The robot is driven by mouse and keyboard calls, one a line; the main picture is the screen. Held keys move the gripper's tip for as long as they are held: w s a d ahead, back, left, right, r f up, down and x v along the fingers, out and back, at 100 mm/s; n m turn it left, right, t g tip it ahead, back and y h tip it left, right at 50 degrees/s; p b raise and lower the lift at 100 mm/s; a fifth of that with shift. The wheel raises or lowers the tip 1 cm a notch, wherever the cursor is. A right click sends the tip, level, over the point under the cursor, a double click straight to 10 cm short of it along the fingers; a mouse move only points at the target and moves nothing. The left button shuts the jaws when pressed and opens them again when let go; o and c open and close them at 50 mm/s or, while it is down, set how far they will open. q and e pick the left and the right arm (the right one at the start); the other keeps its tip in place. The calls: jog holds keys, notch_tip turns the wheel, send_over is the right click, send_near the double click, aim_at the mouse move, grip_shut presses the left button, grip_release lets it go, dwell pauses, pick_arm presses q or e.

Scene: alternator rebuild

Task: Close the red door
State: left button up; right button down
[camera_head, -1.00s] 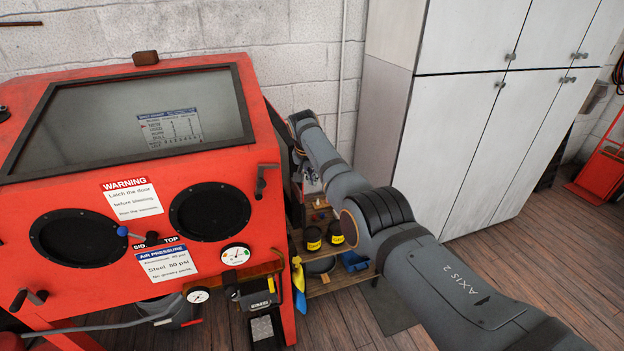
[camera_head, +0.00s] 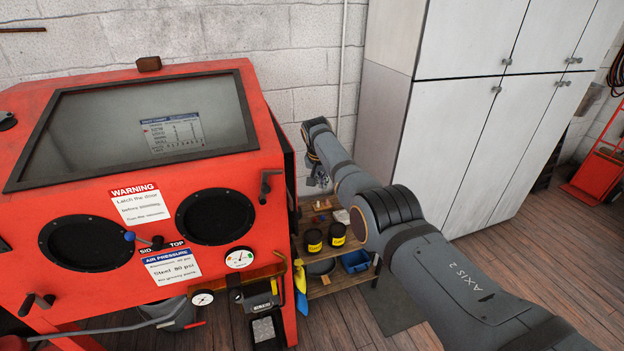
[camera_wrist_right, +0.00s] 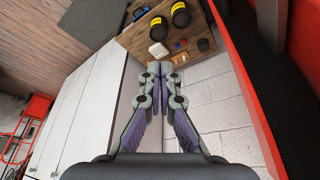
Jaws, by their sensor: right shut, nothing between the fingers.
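The red blasting cabinet (camera_head: 100,200) stands at the left in the head view, with a viewing window on top. Its right side is seen edge-on, and a dark strip (camera_head: 284,140) runs along it. In the right wrist view a red edge (camera_wrist_right: 247,95) borders a dark area at the right. I cannot tell clearly how far the red door stands open. My right gripper (camera_head: 319,184) is just right of the cabinet's side, apart from it. In the right wrist view its fingers (camera_wrist_right: 160,72) are together and empty. My left gripper is out of view.
A wooden shelf (camera_head: 340,281) with two black-and-yellow cans and a blue bin (camera_head: 356,262) stands below my right gripper. White lockers (camera_head: 470,130) stand to the right, the block wall behind. Latch handles (camera_head: 267,185) stick out of the cabinet's front.

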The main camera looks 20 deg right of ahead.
jog(key=a+r+b, duration=0.2)
jog(key=a+r, duration=0.2)
jog(key=r, duration=0.5)
jog(key=s+d+f+n+b, duration=0.1)
jog(key=s+f, duration=0.1)
jog(key=f, duration=1.2)
jog(key=s+d+f+n, duration=0.1)
jog(key=s+f, duration=0.1)
jog(key=f, duration=1.1)
jog(key=s+f+n+y+b, duration=0.1)
jog(key=s+f, duration=0.4)
jog(key=f, duration=0.5)
jog(key=s+f+n, duration=0.1)
jog(key=s+f, duration=0.4)
jog(key=f, duration=0.5)
jog(key=s+d+f+n+g+b, duration=0.1)
jog(key=s+f, duration=0.9)
jog(key=s, duration=0.2)
jog(key=s+d+f+n+b, duration=0.1)
jog(key=s+d+f, duration=0.1)
jog(key=s+f, duration=1.05)
jog(key=s, duration=1.1)
jog(key=s+d+f+n, duration=0.1)
jog(key=s+f, duration=0.2)
jog(key=s, duration=1.1)
jog(key=shift+s+d+f+n+g+b, duration=0.15)
jog(key=shift+s+d+n+g+b, duration=0.15)
jog(key=shift+g+b, duration=0.15)
